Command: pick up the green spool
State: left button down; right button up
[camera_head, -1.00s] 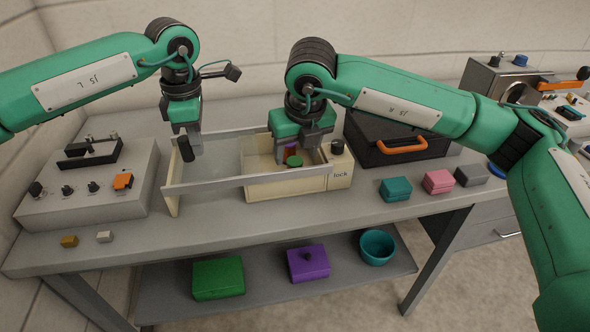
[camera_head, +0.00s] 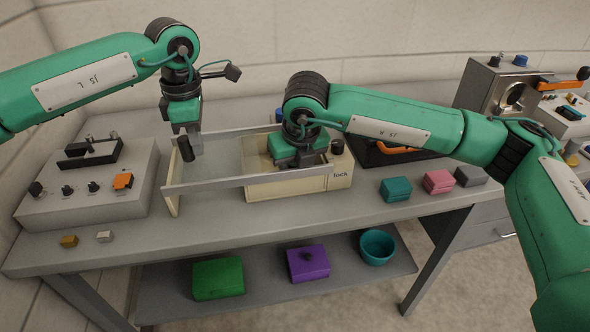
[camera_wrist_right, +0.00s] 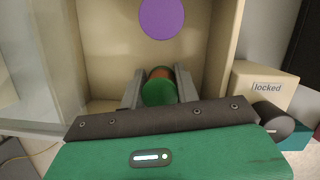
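The green spool (camera_wrist_right: 158,92) lies in the cream compartment (camera_wrist_right: 107,50) of the drawer, as the right wrist view shows. Its green end faces the camera and a brownish-orange body shows behind it. My right gripper (camera_wrist_right: 160,88) is lowered into the compartment, with one finger on each side of the spool. The fingers are spread, close to its sides; contact is not clear. In the head view the right gripper (camera_head: 298,162) hides the spool. My left gripper (camera_head: 187,150) hangs over the left part of the drawer, and its finger gap cannot be made out.
A purple disc (camera_wrist_right: 161,17) lies farther in the compartment. The drawer's front wall (camera_head: 240,180) and a cream block marked "locked" (camera_wrist_right: 262,85) border the right gripper. A control box (camera_head: 90,185) stands left. Teal (camera_head: 396,189) and pink (camera_head: 438,181) boxes sit right.

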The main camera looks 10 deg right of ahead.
jog(key=shift+r, duration=0.1)
jog(key=shift+c, duration=0.4)
notch_tip(320, 180, up, 18)
jog(key=shift+f, duration=0.2)
dwell(0.4)
